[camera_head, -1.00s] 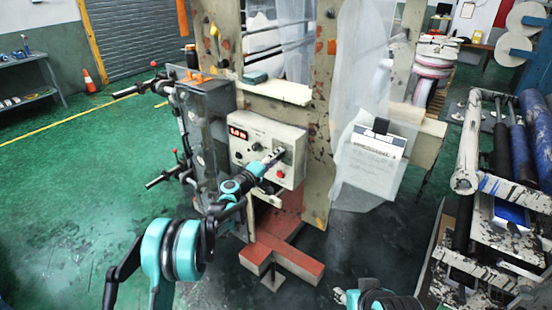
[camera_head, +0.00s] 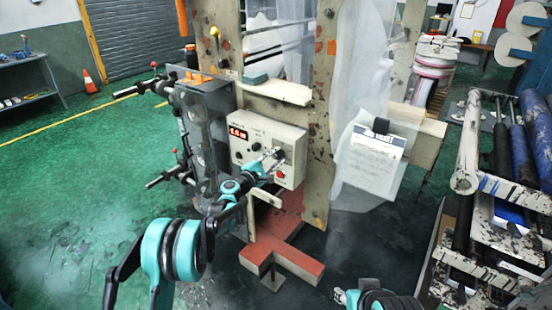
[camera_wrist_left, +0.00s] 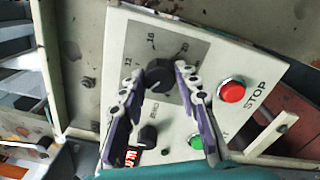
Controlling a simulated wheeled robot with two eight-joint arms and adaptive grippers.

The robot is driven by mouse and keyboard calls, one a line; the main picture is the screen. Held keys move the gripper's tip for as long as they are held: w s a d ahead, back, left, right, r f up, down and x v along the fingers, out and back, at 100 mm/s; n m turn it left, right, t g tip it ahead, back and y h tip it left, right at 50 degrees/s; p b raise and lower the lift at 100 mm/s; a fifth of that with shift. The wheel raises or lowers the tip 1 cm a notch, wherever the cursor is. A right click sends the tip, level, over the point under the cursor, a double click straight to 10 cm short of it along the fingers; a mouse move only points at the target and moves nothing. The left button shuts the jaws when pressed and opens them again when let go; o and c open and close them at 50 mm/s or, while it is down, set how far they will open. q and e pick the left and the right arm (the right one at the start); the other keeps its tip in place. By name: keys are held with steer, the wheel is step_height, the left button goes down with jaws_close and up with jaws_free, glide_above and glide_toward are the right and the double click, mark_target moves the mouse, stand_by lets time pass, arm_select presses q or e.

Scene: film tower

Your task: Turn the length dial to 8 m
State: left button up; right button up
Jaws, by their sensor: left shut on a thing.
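The control box (camera_head: 268,140) is a pale panel on the machine frame, with a red lit display (camera_head: 238,133) whose digits are too blurred to read surely. In the left wrist view the length dial (camera_wrist_left: 159,76) is a round black knob on a grey scale plate with marks such as 12 and 16. My left gripper (camera_head: 277,154) is at this dial, one finger on each side, shut on it. In the head view the gripper mostly hides the dial. Part of my right arm shows at the bottom edge; its gripper's jaws cannot be made out.
A smaller black knob (camera_wrist_left: 148,136), a red STOP button (camera_wrist_left: 231,91) and a green button (camera_wrist_left: 196,142) sit near the dial. A grey lever unit (camera_head: 205,125) stands left of the box. A red foot beam (camera_head: 290,262) lies below. Green floor at left is open.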

stand_by(0.4)
arm_select(q)
steer(key=o, duration=1.2)
steer(key=shift+c, duration=0.2)
steer(key=v, duration=1.2)
